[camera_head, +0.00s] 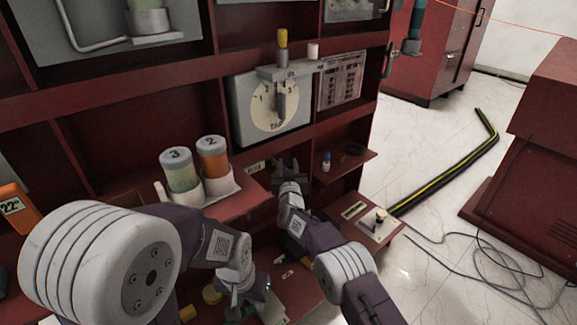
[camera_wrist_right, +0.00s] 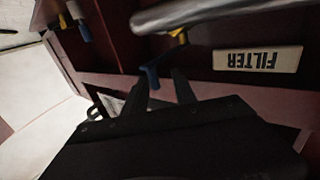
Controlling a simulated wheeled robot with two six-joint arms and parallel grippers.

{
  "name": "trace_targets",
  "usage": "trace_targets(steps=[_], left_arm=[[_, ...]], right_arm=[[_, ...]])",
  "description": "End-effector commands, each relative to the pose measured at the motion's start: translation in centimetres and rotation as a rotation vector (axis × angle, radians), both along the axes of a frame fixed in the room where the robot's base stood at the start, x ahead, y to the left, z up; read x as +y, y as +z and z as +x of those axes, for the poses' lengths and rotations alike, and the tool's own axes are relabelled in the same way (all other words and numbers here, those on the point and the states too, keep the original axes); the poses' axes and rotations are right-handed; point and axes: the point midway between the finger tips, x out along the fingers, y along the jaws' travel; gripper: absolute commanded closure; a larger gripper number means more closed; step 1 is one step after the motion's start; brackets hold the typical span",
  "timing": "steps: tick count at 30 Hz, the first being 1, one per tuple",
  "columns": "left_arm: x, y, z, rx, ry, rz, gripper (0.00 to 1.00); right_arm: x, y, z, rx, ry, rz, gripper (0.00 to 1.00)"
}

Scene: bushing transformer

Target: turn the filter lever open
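The filter lever (camera_wrist_right: 152,76) is a small blue handle in the right wrist view, below a grey pipe and close to a yellow part (camera_wrist_right: 179,38). The FILTER label (camera_wrist_right: 258,58) shows upside down beside it, and it also shows in the head view (camera_head: 255,167). My right gripper (camera_wrist_right: 162,84) is open, with the blue handle at or between its fingertips; I cannot tell whether they touch. In the head view my right gripper (camera_head: 280,166) reaches into the cabinet and hides the lever. My left gripper (camera_head: 246,302) is low at the cabinet front, its fingers unclear.
A white holder (camera_head: 220,186) with two numbered cylinders stands on a shelf left of my right gripper. A dial panel (camera_head: 272,108) is above. Open floor with cables lies farther right.

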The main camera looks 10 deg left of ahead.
Motion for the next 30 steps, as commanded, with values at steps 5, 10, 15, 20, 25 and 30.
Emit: trace_targets(steps=[5, 10, 15, 20, 25, 30], left_arm=[[0.0, 0.1, 0.0, 0.000, 0.000, 0.000, 0.64], [0.0, 1.0, 0.0, 0.000, 0.000, 0.000, 0.64], [0.0, 2.3, 0.0, 0.000, 0.000, 0.000, 0.64], [0.0, 3.0, 0.0, 0.000, 0.000, 0.000, 0.64], [0.0, -0.9, 0.0, 0.001, 0.000, 0.000, 0.64], [0.0, -2.6, 0.0, 0.001, 0.000, 0.000, 0.64]], right_arm=[[-0.2, -0.1, 0.0, 0.002, -0.003, -0.001, 0.67], [-0.4, 0.1, -1.0, 0.005, -0.004, -0.005, 0.67], [-0.9, 0.3, -3.1, 0.004, -0.001, -0.003, 0.67], [-1.5, 0.1, -5.8, 0.003, 0.001, -0.003, 0.67], [-2.0, -1.0, -7.5, -0.002, 0.001, 0.004, 0.67], [-2.3, -0.6, -8.4, -0.001, 0.001, 0.001, 0.67]])
